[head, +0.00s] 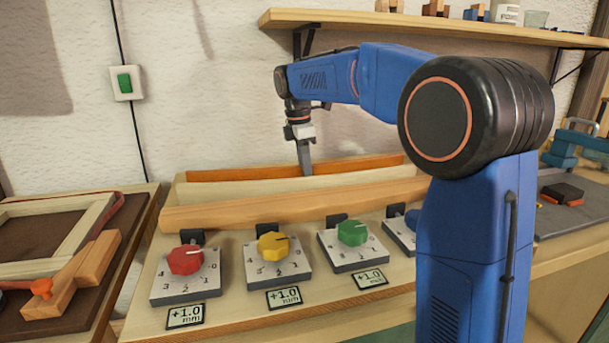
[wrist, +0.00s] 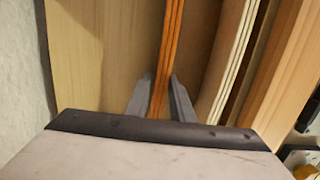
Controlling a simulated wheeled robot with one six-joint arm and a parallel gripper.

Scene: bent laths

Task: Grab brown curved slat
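An orange-brown slat (head: 236,173) stands on edge at the back of the bench fixture, against a pale wood board. In the wrist view it shows as a layered, slightly curved orange-brown strip (wrist: 174,45). My gripper (head: 306,170) reaches down to it from above. In the wrist view my gripper (wrist: 160,82) has one finger on each side of this slat, with a narrow gap at the left finger; I cannot tell whether the right finger touches. A cream slat (wrist: 232,60) and a tan slat (wrist: 285,60) lie to its right.
The tan slat (head: 290,204) forms the front of the row. Red (head: 185,260), yellow (head: 273,246) and green (head: 352,232) dials stand before it. A wall shelf (head: 400,27) hangs above my arm. A left bench holds a wooden frame (head: 85,225).

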